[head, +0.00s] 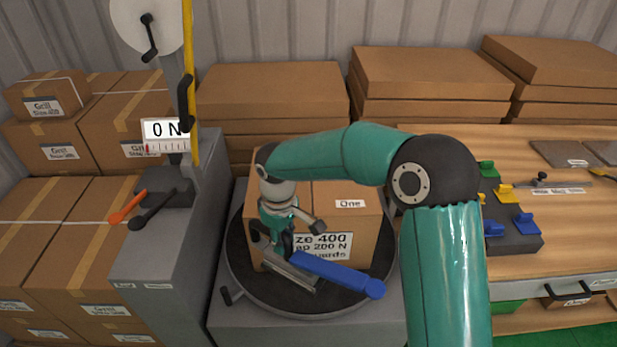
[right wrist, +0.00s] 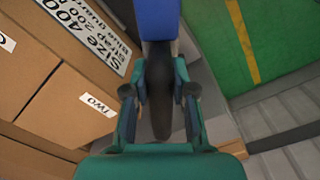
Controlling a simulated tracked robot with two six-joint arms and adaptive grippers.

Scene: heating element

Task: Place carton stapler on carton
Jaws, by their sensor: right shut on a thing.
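The carton stapler (head: 338,274) has a blue handle and a grey metal body. My right gripper (head: 280,242) is shut on the stapler and holds it in front of the carton's near face, low down. In the right wrist view my right gripper (right wrist: 158,98) closes around a dark part of the stapler (right wrist: 158,20), its blue handle at the top. The carton (right wrist: 60,105) is at left there, with a "Two" label. Whether stapler and carton touch is unclear. My left gripper is out of view.
A grey stand (head: 160,245) with a "0 N" gauge and levers is left of the turntable. Stacked cartons (head: 80,230) fill the far left, and flat boxes (head: 270,90) line the back wall. A wooden workbench (head: 555,220) with coloured clips is at right.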

